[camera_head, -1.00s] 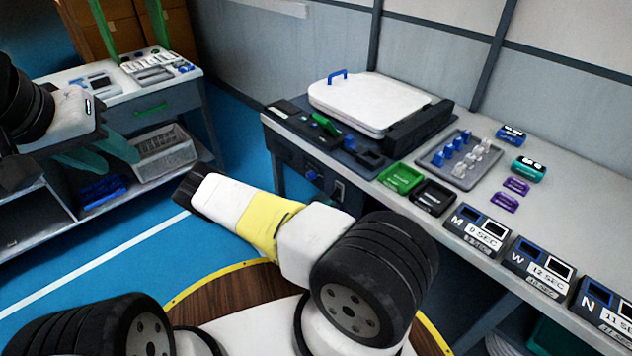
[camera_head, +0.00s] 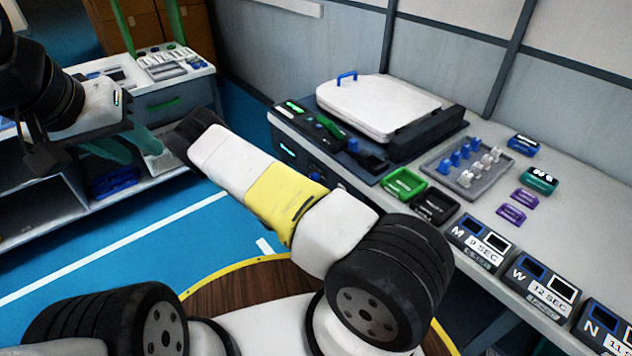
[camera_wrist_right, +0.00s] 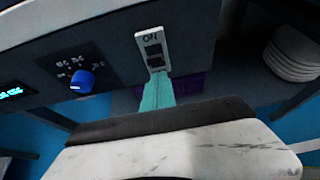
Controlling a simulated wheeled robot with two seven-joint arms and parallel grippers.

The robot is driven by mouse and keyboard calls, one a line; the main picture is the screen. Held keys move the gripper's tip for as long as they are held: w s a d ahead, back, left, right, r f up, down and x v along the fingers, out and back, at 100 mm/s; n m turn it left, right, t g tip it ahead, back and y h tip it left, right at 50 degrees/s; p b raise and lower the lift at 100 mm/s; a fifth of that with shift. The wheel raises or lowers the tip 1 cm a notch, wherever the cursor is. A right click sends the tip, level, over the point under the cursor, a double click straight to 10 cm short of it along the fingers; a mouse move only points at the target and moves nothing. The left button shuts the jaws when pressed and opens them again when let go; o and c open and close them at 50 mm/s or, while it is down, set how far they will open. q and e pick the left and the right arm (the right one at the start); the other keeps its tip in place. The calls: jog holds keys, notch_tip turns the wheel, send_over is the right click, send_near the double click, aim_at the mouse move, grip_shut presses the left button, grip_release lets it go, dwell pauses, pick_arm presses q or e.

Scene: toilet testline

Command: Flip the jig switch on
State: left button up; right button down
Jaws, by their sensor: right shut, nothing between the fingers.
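My left gripper (camera_head: 125,148) hangs at the left with teal fingers apart, empty, away from the jig.
A blue knob (camera_wrist_right: 82,80) sits left of the switch. A green tray (camera_head: 404,184), a black tray (camera_head: 435,206), a grey peg tray (camera_head: 455,180) and labelled timer boxes (camera_head: 478,243) line the bench. A side table (camera_head: 180,95) stands at the back left.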

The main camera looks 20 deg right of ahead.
jog(key=shift+r, duration=0.15)
jog(key=shift+r, duration=0.65)
jog(key=shift+f, duration=0.1)
